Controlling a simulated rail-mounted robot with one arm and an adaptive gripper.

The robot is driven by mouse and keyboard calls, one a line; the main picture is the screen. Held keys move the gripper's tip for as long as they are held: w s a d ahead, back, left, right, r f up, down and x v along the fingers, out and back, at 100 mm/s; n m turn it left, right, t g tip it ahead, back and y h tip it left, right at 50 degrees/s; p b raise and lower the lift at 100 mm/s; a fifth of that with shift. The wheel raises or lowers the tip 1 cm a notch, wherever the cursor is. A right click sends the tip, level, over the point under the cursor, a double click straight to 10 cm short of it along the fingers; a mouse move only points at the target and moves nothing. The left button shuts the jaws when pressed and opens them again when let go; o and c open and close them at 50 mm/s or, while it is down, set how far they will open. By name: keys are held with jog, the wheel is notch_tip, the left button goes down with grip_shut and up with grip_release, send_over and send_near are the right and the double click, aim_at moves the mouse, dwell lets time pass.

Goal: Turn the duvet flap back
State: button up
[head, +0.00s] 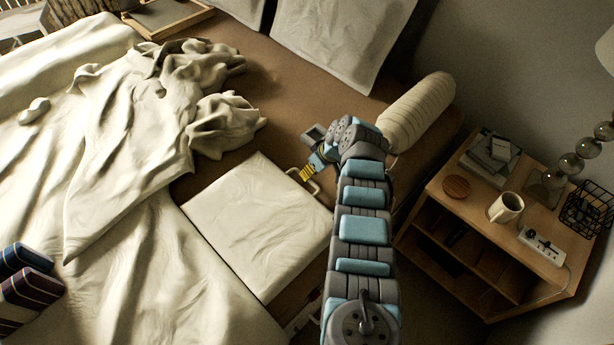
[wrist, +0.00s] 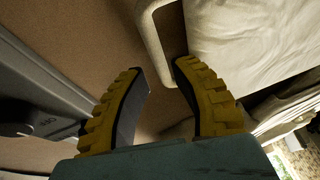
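The duvet flap (head: 258,222) is a cream, nearly square panel lying flat on the bed. A pale handle loop (head: 315,183) stands out from its upper right edge. The flap also shows at the top right of the wrist view (wrist: 250,40), with the handle (wrist: 152,40) beside it. My gripper (head: 303,174) has yellow ridged fingers and is at the handle. In the wrist view the fingers (wrist: 161,72) are apart, with one bar of the handle reaching into the gap between the tips. I cannot tell whether either finger touches it.
The rumpled cream duvet (head: 130,150) covers the bed left of the flap. A bolster (head: 418,110) and pillow (head: 340,35) lie beyond my arm. A wooden nightstand (head: 470,215) with a mug (head: 506,208) and power strip (head: 543,246) stands at the right. Brown sheet (head: 275,110) is bare above the flap.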

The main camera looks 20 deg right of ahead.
jog(key=shift+b+x, duration=0.9)
jog(key=shift+x, duration=0.65)
grip_shut()
